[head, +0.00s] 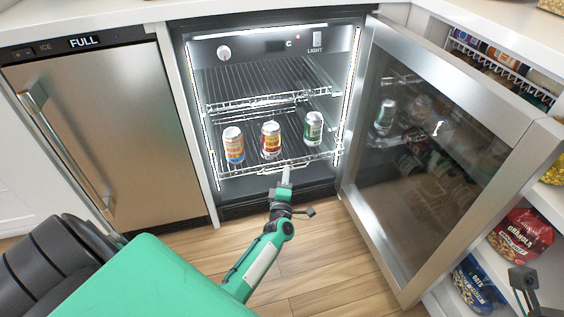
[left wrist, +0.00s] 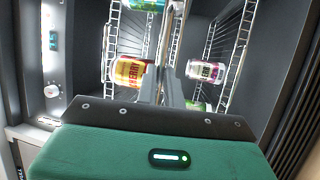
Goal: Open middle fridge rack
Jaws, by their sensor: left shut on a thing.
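The fridge (head: 262,190) stands open, lit inside. An upper wire rack (head: 290,97) is bare. Below it, a wire rack (head: 240,172) carries an orange-and-white can (head: 233,145), a red-and-yellow can (head: 271,139) and a green-and-white can (head: 313,128), all upright. My left gripper (head: 286,172) is at this lower rack's front edge, shut on what appears to be its front wire. The left wrist view shows my fingers (left wrist: 161,75) together, with the red-and-yellow can (left wrist: 130,73) beside them; the exact contact is hidden.
The glass fridge door (head: 430,165) is swung wide open to the right, with reflected cans in its pane. A closed steel ice maker (head: 105,130) stands left. Shelves with snack bags (head: 522,236) lie right of the door. Wooden floor (head: 320,265) is clear in front.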

